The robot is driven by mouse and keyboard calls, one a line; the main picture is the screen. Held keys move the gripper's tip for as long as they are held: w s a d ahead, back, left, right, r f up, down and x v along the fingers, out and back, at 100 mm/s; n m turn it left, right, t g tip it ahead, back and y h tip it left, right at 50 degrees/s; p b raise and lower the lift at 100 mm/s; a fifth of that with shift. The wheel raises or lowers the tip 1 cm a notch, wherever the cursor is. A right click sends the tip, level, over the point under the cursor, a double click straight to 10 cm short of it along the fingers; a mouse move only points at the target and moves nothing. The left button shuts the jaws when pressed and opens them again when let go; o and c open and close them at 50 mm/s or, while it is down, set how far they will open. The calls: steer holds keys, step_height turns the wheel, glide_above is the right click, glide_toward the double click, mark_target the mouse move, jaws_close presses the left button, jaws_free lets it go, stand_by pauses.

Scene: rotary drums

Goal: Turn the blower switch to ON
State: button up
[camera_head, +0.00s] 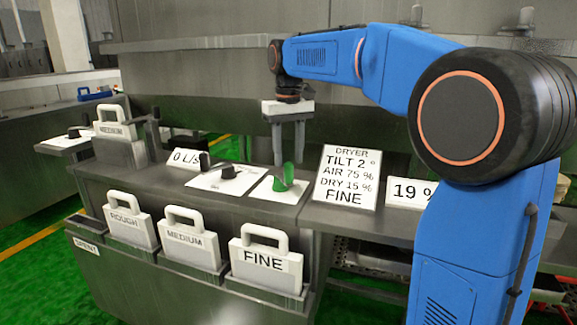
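My gripper (288,161) points straight down over the grey console. Its two grey fingers stand apart with a gap between them. A green switch handle (287,177) on a white plate is just below the fingertips; I cannot tell whether they touch it. A black knob (229,172) sits on another white plate to the left. No legible label in view says blower, ON or OFF, so I cannot tell which control is the blower switch or its setting.
A sign (349,178) reads DRYER, TILT 2°, AIR 75 %, DRY 15 %, FINE. Small signs read 0 L/s (186,159) and 19 % (408,193). Handled plates marked ROUGH (128,220), MEDIUM (187,239) and FINE (264,263) stand in front. My blue arm hides the right side.

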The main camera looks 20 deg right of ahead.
mark_target(288, 163)
steer(key=shift+f, duration=1.7)
steer(key=shift+c, duration=0.6)
jaws_close()
steer(key=shift+a, duration=0.1)
steer(key=w+a+m, duration=0.4)
steer(key=a+m, duration=0.2)
steer(key=m, duration=1.1)
steer(key=shift+w+a+m, duration=0.25)
steer(key=shift+w+m, duration=0.15)
